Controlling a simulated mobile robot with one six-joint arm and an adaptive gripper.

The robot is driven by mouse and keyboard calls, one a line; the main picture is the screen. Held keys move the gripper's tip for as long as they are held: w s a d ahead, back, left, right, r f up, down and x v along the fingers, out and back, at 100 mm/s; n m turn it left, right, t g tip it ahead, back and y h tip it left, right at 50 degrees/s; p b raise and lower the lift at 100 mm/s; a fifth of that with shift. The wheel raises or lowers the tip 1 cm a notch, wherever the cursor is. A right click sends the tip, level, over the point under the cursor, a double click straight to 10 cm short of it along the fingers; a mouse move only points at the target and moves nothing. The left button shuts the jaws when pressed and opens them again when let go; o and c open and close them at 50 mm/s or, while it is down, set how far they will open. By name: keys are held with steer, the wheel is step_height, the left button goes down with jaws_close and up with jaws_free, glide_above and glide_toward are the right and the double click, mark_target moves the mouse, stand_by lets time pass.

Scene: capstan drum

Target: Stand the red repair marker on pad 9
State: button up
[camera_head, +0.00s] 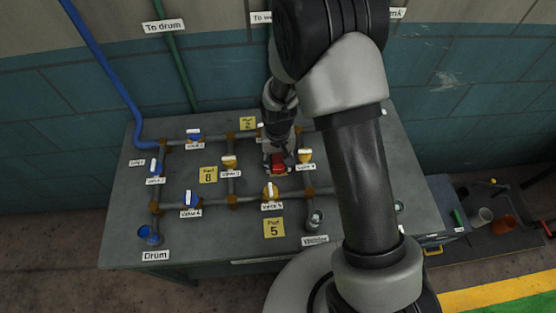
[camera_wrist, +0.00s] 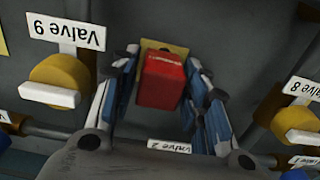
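The red repair marker (camera_wrist: 162,82) stands between the fingers of my gripper (camera_wrist: 163,72) in the wrist view. A narrow gap shows on either side of it, so the fingers look open around it. A yellow pad (camera_wrist: 176,49) shows at the marker's far end, mostly hidden by it; its number cannot be read. In the head view the red marker (camera_head: 278,162) is on the grey bench among the pipes, just below my gripper (camera_head: 277,155), which partly hides it. Whether the marker rests on that pad is hard to tell.
The bench (camera_head: 120,222) carries a pipe grid with yellow-bodied valves (camera_head: 271,191) and blue-bodied valves (camera_head: 192,201) close around my gripper. Pad 8 (camera_head: 208,175) and Pad 5 (camera_head: 274,228) are bare. In the wrist view the Valve 9 (camera_wrist: 60,82) handle is just left of my fingers.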

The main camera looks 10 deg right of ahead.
steer(key=shift+o, duration=0.9)
step_height(320, 180, up, 13)
steer(key=p, duration=0.4)
step_height(320, 180, up, 16)
steer(key=f+t, duration=0.1)
steer(key=t, duration=0.1)
glide_above(278, 158)
steer(key=s+d, duration=0.5)
steer(key=s, duration=0.2)
steer(key=s+d+r+t, duration=0.1)
steer(key=s+d+r, duration=0.1)
steer(key=s+r, duration=0.2)
steer(key=s+d+r+t, duration=0.1)
steer(key=s+r, duration=0.3)
steer(key=s, duration=0.6)
steer(key=shift+s+d+t, duration=0.2)
steer(key=shift+d+t, duration=0.1)
steer(key=shift+d, duration=0.3)
step_height(278, 158, down, 2)
steer(key=b, duration=0.3)
steer(key=shift+f, duration=0.25)
